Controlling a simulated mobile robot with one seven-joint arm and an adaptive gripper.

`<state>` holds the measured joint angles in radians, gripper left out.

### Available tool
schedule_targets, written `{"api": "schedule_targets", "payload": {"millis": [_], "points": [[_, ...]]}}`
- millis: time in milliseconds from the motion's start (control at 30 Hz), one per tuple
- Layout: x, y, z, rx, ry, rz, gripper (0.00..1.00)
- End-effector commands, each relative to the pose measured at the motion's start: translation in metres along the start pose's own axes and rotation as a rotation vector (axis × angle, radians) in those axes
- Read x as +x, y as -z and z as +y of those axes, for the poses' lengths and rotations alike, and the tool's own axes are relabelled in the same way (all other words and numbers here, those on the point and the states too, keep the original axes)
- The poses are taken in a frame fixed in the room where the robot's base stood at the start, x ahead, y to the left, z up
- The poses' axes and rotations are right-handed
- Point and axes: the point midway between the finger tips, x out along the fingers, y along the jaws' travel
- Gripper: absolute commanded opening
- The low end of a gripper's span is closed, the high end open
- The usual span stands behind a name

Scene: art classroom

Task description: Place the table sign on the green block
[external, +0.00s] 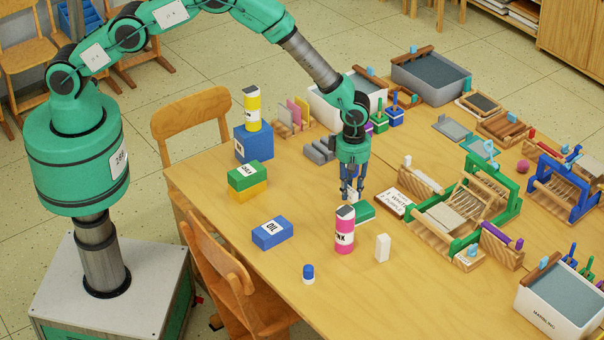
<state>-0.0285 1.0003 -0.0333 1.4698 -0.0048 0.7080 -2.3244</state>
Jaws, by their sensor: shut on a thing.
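My gripper (352,194) points down over the middle of the table, with its fingers shut on a small pale thing that they mostly hide. I cannot tell what it is. A green block (364,212) lies on the table just below and right of the fingers, partly behind a pink bottle (345,232). I cannot tell whether the held thing touches it. Another green block (243,174), with a label, lies on a yellow block (248,190) at the left. A white sign with dark lettering (394,201) is right of my gripper.
A yellow bottle (252,108) is on a blue box (253,145) behind. Green and blue wooden frames crowd the right. The left front tabletop is mostly clear.

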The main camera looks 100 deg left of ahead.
Motion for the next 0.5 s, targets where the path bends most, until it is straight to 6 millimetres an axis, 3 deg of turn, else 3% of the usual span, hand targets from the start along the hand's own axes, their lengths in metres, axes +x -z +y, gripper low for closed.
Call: {"api": "schedule_targets", "payload": {"millis": [200, 500], "points": [[0.003, -0.016, 0.017, 0.0, -0.001, -0.001, 0.12], [0.003, -0.021, 0.022, 0.0, 0.0, 0.0, 0.12]]}}
